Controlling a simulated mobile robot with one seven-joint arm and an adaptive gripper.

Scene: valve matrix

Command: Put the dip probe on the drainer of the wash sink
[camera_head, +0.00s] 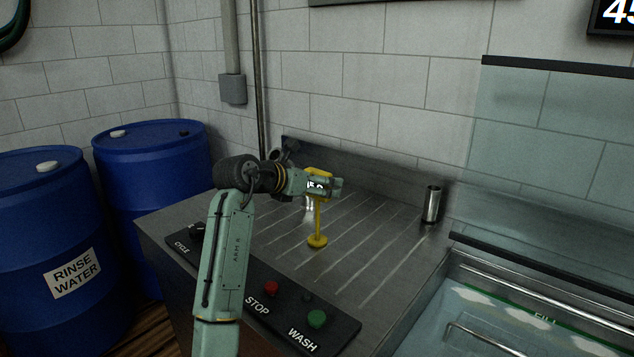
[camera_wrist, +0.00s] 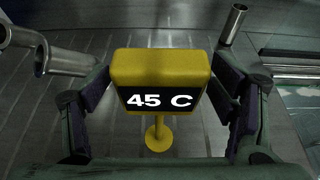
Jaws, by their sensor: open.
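The dip probe (camera_head: 317,218) is yellow, with a stem, a round foot and a boxy head. It stands upright on the ribbed steel drainer (camera_head: 365,240) of the wash sink. In the wrist view the dip probe (camera_wrist: 160,68) shows a dark display reading "45 C". My gripper (camera_head: 326,187) is at the head of the probe and hides part of it. In the wrist view my gripper (camera_wrist: 162,95) is open, one finger on each side of the head, with a visible gap on both sides.
A steel cylinder (camera_head: 432,205) stands at the drainer's right. Metal tubes (camera_wrist: 55,58) show at the wrist view's left. A control panel (camera_head: 262,300) with STOP and WASH buttons runs along the front. Blue drums (camera_head: 152,165) stand left. A glass-fronted basin (camera_head: 540,315) lies right.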

